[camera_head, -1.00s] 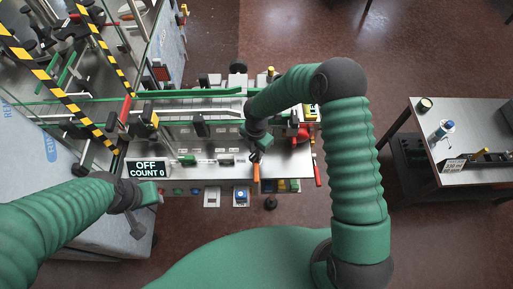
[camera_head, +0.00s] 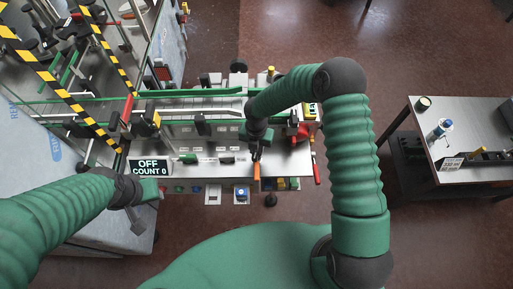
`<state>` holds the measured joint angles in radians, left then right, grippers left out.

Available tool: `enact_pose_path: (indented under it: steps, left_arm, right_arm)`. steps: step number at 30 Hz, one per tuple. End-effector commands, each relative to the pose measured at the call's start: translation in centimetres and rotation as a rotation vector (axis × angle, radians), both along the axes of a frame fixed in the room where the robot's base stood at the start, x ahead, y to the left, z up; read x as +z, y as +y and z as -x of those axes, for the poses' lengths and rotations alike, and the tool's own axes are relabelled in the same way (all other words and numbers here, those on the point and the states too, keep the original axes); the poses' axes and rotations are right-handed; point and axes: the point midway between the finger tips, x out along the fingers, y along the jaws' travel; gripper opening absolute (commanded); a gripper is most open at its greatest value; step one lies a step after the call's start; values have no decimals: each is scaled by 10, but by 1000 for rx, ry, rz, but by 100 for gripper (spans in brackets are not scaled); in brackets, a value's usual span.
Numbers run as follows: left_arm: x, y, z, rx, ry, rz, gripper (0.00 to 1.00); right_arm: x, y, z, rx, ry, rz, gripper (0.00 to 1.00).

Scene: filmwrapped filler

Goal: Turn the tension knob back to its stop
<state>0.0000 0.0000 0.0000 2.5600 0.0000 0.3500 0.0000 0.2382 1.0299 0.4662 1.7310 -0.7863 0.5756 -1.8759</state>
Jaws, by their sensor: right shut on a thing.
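My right gripper (camera_head: 256,154) reaches down over the front part of the machine's pale top. It is shut on a narrow orange-handled piece (camera_head: 256,177), whose handle sticks out towards the machine's front edge. The grip itself is small and partly hidden by my wrist. I cannot tell which part is the tension knob; a round black knob (camera_head: 270,200) shows below the front edge, apart from the gripper. My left gripper (camera_head: 150,190) is at the left near the display; its jaws are too small and dark to read.
A display (camera_head: 150,167) reads OFF, COUNT 0. Yellow-black striped bars (camera_head: 60,92) and a frame stand at the left. Coloured buttons (camera_head: 241,192) line the machine's front. A red-handled tool (camera_head: 316,172) lies at its right end. A side table (camera_head: 480,175) stands far right, with open floor between.

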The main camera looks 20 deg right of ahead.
Motion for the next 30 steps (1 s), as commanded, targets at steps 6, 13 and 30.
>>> enact_pose_path:
  steps: [6, 13, 30]
  left_arm:
    - [0, 0, 0, 0, 0, 0, 36]
    - [0, 0, 0, 0, 0, 0, 36]
    - [-14, 0, 0, 0, 0, 0, 36]
  right_arm:
    - [0, 1, 0, 0, -1, -2, 0]
    - [0, 0, 0, -1, -1, -1, 42]
    - [50, -1, -1, -3, -5, 1, 42]
